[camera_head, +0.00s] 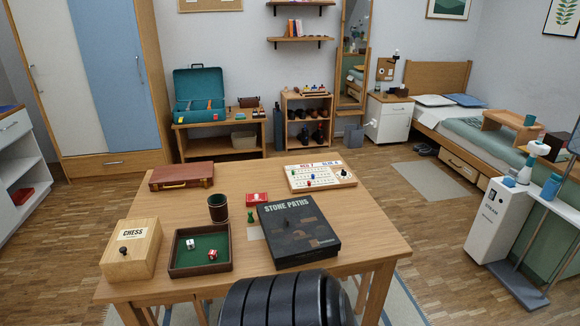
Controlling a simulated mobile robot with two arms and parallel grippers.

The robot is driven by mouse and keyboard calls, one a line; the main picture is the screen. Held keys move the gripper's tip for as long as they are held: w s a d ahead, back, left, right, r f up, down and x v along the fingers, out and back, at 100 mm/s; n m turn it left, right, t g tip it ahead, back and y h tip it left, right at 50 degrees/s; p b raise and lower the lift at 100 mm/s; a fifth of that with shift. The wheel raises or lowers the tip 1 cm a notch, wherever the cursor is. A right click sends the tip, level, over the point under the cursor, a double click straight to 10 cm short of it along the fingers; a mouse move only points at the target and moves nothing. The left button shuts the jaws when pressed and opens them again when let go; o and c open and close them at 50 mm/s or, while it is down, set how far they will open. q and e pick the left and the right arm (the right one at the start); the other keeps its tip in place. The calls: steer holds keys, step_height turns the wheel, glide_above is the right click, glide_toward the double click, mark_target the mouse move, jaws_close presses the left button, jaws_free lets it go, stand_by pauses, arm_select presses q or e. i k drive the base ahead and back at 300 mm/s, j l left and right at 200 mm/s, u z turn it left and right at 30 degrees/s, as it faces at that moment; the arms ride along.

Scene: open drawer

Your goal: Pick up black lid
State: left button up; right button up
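The black lid (297,228) is the top of a flat game box marked "STONE PATHS". The box lies on the wooden table, right of centre and close to the front edge. The lid appears to sit on the box. A small dark piece stands on or shows on its top near the left, too small to tell. Neither of my grippers is in view.
On the table (370,225) near the lid are a dice tray (201,259), a brown cup (218,208), a green pawn (250,217), a red card box (257,197), a chess box (131,250), a brown case (182,177) and a scoreboard (320,177). The right front corner is clear.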

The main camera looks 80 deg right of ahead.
mark_target(295, 230)
steer(key=z, duration=2.4)
